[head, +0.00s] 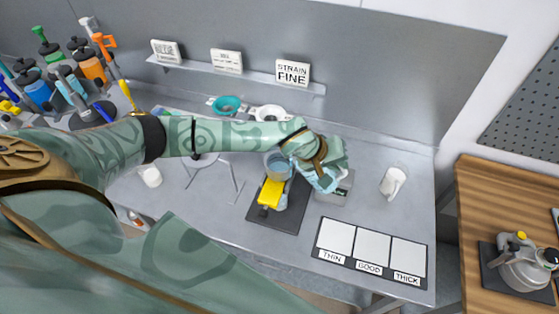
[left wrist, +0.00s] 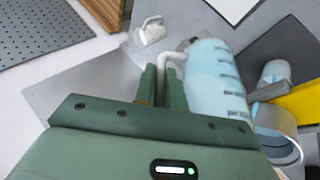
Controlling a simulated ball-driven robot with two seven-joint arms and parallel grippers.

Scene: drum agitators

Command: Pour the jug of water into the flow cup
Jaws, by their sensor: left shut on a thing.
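My left gripper (head: 318,170) is shut on the handle of the water jug (left wrist: 215,75), a pale blue vessel with dark level marks. In the head view the jug (head: 324,181) is partly hidden behind the gripper and looks tilted. The flow cup (head: 277,163), a round greyish cup, is just left of the gripper, above a dark mat. Its ring-shaped rim (left wrist: 278,122) shows in the left wrist view close to the jug's lower end. Whether water is flowing is not clear. My right gripper is not in view.
A yellow block (head: 271,193) and a pale cup (head: 282,202) are below the flow cup. A white mug (head: 393,182) stands to the right. A THIN/GOOD/THICK board (head: 372,251) lies in front. Bottles crowd the back left.

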